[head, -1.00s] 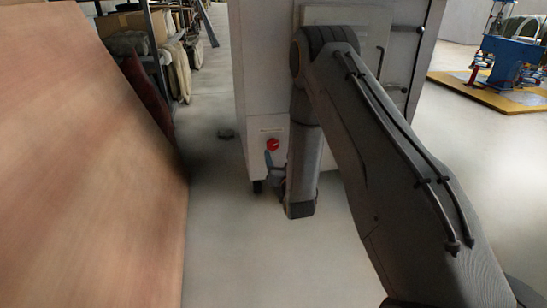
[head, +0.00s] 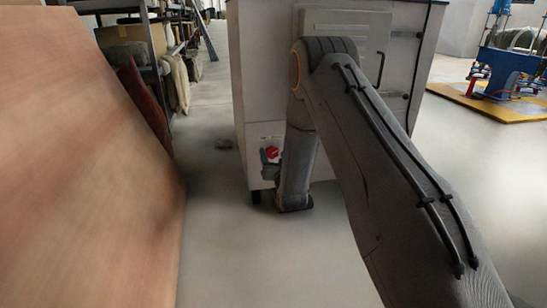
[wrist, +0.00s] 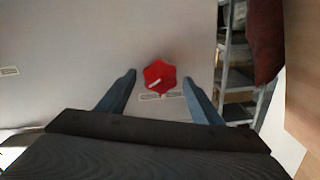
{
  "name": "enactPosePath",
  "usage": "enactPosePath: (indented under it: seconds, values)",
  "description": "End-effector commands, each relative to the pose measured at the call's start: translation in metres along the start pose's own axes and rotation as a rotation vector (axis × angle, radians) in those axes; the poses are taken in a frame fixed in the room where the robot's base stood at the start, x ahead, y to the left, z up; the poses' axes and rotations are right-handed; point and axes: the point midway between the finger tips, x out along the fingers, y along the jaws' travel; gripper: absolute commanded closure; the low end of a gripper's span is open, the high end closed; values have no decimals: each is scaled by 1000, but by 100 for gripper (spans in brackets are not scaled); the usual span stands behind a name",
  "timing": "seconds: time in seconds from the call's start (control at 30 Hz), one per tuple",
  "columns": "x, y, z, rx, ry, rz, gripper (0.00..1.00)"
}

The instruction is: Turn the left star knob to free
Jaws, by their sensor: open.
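A red star knob (wrist: 160,76) with a white pointer line sits on the pale cabinet face (wrist: 110,40). In the wrist view it lies between and just beyond the two blue-grey fingers of my gripper (wrist: 160,82), which are open with a gap on each side. The pointer line slants, its lower end towards the lower left. A small marked label lies just below the knob. In the head view the knob (head: 272,153) shows low on the cabinet's left part, with my gripper (head: 268,162) close in front, partly covering it. My arm hides the cabinet to its right.
A large wooden panel (head: 90,170) stands close on the left. Shelving with boxes and cushions (head: 145,60) is behind it. A blue machine on a yellow platform (head: 505,98) stands at the far right. Bare floor (head: 225,240) lies in front of the cabinet.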

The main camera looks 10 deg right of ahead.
Motion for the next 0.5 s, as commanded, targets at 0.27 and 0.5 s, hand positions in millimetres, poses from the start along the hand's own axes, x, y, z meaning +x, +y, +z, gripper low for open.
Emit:
enactPosePath:
  seconds: [0.27, 0.5]
  values:
    - [0, 0, 0, 0, 0, 0, 79]
    - [0, 0, 0, -15, -1, 0, 82]
